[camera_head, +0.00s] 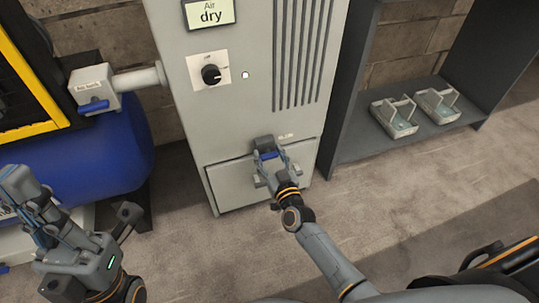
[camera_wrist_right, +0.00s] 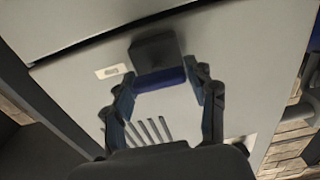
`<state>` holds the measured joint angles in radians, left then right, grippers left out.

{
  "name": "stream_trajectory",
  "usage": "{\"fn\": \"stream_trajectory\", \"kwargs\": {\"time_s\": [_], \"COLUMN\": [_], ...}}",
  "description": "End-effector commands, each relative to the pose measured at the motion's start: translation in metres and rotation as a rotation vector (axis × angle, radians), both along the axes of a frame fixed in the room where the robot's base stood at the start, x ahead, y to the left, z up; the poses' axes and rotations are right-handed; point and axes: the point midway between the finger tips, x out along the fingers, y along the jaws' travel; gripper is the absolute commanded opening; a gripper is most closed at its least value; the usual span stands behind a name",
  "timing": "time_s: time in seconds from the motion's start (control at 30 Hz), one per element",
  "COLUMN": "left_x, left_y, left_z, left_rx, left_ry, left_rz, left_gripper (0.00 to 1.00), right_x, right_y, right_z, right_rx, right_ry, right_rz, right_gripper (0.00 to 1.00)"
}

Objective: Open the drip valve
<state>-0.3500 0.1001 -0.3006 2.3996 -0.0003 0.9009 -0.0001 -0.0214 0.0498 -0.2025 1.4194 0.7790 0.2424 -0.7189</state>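The drip valve shows as a dark block with a blue lever (camera_wrist_right: 160,78) on the lower front of the grey cabinet, beside a small label. In the head view the blue lever (camera_head: 268,155) is partly covered by my right gripper (camera_head: 270,168). In the right wrist view my right gripper (camera_wrist_right: 163,88) has its fingers apart, one near each end of the lever; contact is not clear. My left gripper (camera_head: 78,215) is at the lower left, fingers spread and empty, away from the cabinet.
The grey cabinet (camera_head: 230,120) has a black knob (camera_head: 211,74) and an "Air dry" display (camera_head: 209,12). A white valve box with a blue handle (camera_head: 93,105) and a blue tank (camera_head: 100,150) stand left. A dark shelf (camera_head: 360,150) holds two trays at right. The floor in front is clear.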

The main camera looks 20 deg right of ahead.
Motion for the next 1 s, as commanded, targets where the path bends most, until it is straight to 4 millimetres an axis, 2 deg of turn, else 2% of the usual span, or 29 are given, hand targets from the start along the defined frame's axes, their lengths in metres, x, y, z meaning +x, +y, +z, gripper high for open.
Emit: {"fn": "stream_trajectory", "kwargs": {"time_s": [0.03, 0.1, 0.13, 0.57, 1.0], "left_x": [0.0000, 0.0001, 0.0001, 0.0003, 0.0003], "left_y": [-0.0001, -0.0002, -0.0001, -0.0002, 0.0000], "left_z": [-0.0001, -0.0001, -0.0002, 0.0024, 0.0086], "left_rx": [0.000, 0.000, 0.000, 0.001, 0.001], "left_ry": [0.001, 0.001, 0.001, 0.002, 0.002], "left_rz": [0.000, 0.000, 0.000, 0.000, 0.000], "left_gripper": [0.00, 0.00, 0.00, 0.00, 0.00], "right_x": [-0.0001, -0.0002, -0.0002, -0.0002, 0.0000], "right_y": [-0.0001, 0.0000, 0.0000, -0.0004, -0.0025], "right_z": [0.0000, 0.0000, 0.0000, 0.0006, -0.0001], "right_rx": [0.000, 0.000, 0.000, 0.082, 0.450], "right_ry": [0.000, 0.000, 0.000, 0.003, 0.015], "right_rz": [0.000, 0.000, 0.000, 0.001, 0.000], "right_gripper": [0.39, 0.25, 0.20, 0.20, 0.20]}}
